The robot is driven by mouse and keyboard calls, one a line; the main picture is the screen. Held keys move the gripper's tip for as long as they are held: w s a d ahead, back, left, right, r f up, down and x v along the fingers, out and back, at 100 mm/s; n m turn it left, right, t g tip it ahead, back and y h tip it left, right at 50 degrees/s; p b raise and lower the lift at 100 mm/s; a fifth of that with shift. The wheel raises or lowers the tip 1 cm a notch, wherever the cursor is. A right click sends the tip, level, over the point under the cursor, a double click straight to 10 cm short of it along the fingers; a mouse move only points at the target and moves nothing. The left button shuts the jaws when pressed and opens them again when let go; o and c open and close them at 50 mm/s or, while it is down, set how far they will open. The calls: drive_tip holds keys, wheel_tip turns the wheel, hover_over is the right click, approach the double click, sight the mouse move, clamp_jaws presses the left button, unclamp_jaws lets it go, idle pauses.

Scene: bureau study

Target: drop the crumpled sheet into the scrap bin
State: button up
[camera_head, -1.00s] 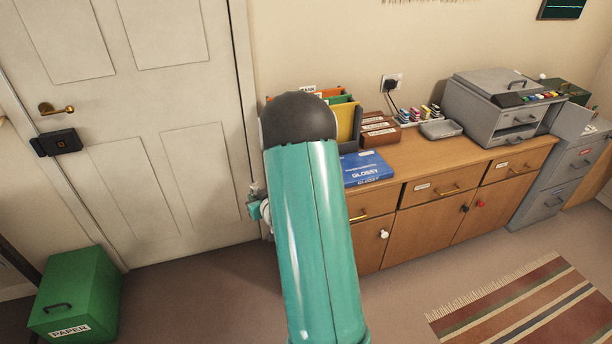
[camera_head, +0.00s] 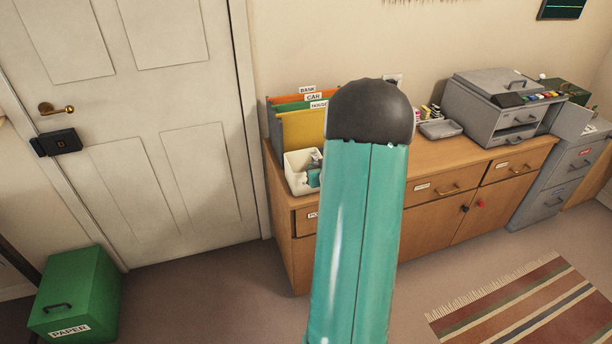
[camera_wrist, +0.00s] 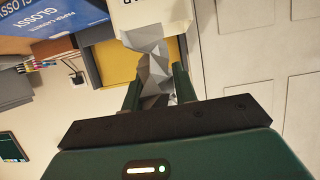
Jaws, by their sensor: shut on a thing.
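My gripper (camera_wrist: 157,88) is shut on the crumpled sheet (camera_wrist: 153,68), a grey-white faceted lump between its dark green fingers in the wrist view. A white open-topped box, which looks like the scrap bin (camera_wrist: 155,16), is just beyond the sheet, its lettering cut off. The sheet overlaps the box's edge in this view; I cannot tell whether it is over or inside it. In the head view the white bin (camera_head: 301,186) stands at the cabinet's left end. A small teal part of my arm end shows at its opening; my forearm hides the rest.
File folders (camera_head: 300,125) stand right behind the bin. A blue glossy paper box (camera_wrist: 60,18) is close by in the wrist view. The printer (camera_head: 500,105) is farther right on the cabinet (camera_head: 425,212). A green paper box (camera_head: 75,295) stands on the floor by the door.

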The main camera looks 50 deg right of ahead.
drive_tip(key=shift+s+d+r, duration=0.3)
drive_tip(key=shift+s+d, duration=0.2)
drive_tip(key=shift+d, duration=0.1)
drive_tip(key=shift+w+d, duration=0.15)
drive_tip(key=shift+w, duration=0.1)
